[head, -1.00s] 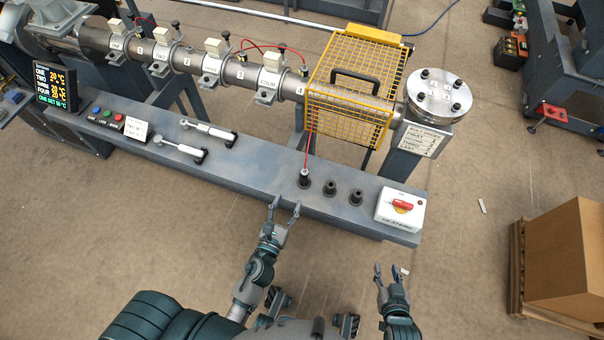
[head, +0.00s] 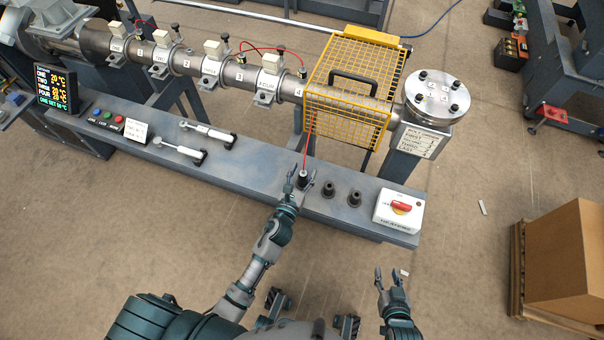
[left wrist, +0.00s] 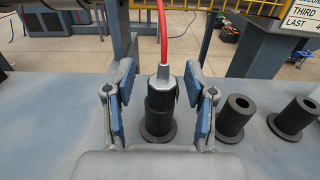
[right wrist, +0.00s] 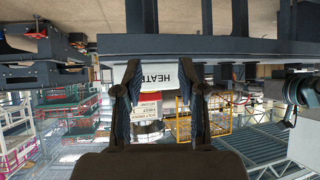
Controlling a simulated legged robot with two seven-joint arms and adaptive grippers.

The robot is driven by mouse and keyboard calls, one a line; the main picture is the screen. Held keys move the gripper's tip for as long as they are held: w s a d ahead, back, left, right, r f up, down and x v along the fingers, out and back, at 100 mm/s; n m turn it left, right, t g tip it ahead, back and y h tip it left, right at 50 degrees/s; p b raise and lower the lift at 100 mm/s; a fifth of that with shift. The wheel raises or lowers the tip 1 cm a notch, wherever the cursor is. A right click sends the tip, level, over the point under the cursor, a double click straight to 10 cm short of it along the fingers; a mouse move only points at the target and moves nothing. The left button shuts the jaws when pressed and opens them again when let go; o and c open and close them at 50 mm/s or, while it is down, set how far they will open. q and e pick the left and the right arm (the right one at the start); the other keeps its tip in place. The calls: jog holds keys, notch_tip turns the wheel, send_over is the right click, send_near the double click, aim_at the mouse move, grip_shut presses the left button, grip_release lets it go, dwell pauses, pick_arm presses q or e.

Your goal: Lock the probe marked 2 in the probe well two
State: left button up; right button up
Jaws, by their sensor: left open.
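A probe (left wrist: 163,88) with a silver head and a red cable stands upright in the leftmost dark holder (left wrist: 157,128) on the bench. No number on it can be read. My left gripper (left wrist: 160,108) is open, with one finger on each side of the probe and holder; it also shows in the head view (head: 302,182). The probe wells lie along the barrel (head: 200,58), whose zones carry small number labels, with a 2 (head: 186,63) left of centre. My right gripper (head: 386,277) is open and empty, off the bench's front.
Two empty dark holders (head: 328,189) (head: 354,198) stand to the right. A yellow mesh guard (head: 350,85) covers part of the barrel. Two silver-and-black tools (head: 207,132) (head: 184,151) lie on the bench.

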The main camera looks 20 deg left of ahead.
pick_arm(q)
jog(key=shift+d, duration=0.25)
jog(key=shift+c, duration=0.2)
jog(key=shift+d+r, duration=0.1)
jog(key=shift+d, duration=0.05)
jog(key=c, duration=0.8)
grip_shut()
jog(key=shift+a+f, duration=0.2)
jog(key=shift+a, duration=0.3)
pick_arm(e)
jog(key=shift+d, duration=0.15)
pick_arm(q)
jog(key=shift+d+r, duration=0.1)
pick_arm(e)
jog(key=shift+s+d, duration=0.1)
